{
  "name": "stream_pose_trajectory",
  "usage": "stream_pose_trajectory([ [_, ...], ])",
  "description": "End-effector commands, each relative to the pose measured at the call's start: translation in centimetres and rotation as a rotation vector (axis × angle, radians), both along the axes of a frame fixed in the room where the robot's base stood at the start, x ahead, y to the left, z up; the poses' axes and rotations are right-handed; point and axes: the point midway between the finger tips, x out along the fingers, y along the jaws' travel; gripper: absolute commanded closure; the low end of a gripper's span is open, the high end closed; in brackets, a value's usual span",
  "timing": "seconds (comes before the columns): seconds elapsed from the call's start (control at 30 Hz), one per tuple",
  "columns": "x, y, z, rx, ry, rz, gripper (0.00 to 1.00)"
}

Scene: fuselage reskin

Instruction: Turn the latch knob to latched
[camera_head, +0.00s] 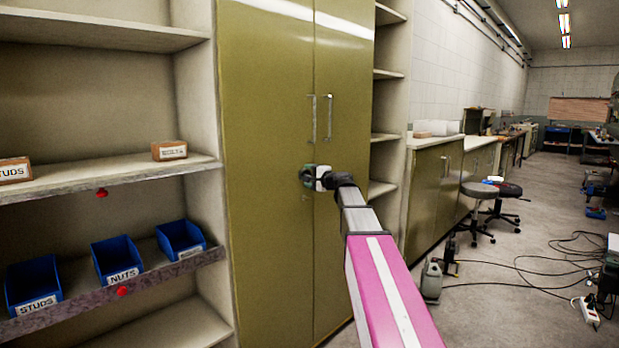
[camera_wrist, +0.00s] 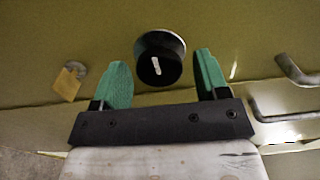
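The latch knob (camera_wrist: 160,58) is a round black knob with a white mark, set on the olive cabinet door. In the wrist view it sits between and just beyond the two green fingertips of my gripper (camera_wrist: 160,82). The fingers are apart, one on each side of the knob, with visible gaps. The white mark points nearly straight along the fingers, slightly tilted. In the head view my gripper (camera_head: 316,177) is at the olive cabinet (camera_head: 265,110), below the door handles, and hides the knob.
Two metal bar handles (camera_head: 329,118) stand out from the doors above my gripper. A tan tag (camera_wrist: 68,84) hangs from a round fitting beside the knob. Open shelves (camera_head: 110,178) with blue bins (camera_head: 116,258) stand left. Stools (camera_head: 478,200) and floor cables lie right.

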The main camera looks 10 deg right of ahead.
Motion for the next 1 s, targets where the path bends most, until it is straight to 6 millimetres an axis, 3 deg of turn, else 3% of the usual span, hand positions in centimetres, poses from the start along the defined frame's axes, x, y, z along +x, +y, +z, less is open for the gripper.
stream_pose_trajectory([
  [0.27,-0.9,-0.5,0.0,-0.001,-0.001,0.0,0.32],
  [0.7,-7.1,-4.9,0.0,-0.001,-0.001,-0.001,0.32],
  [1.0,-8.8,-6.3,0.0,0.0,0.0,0.0,0.32],
])
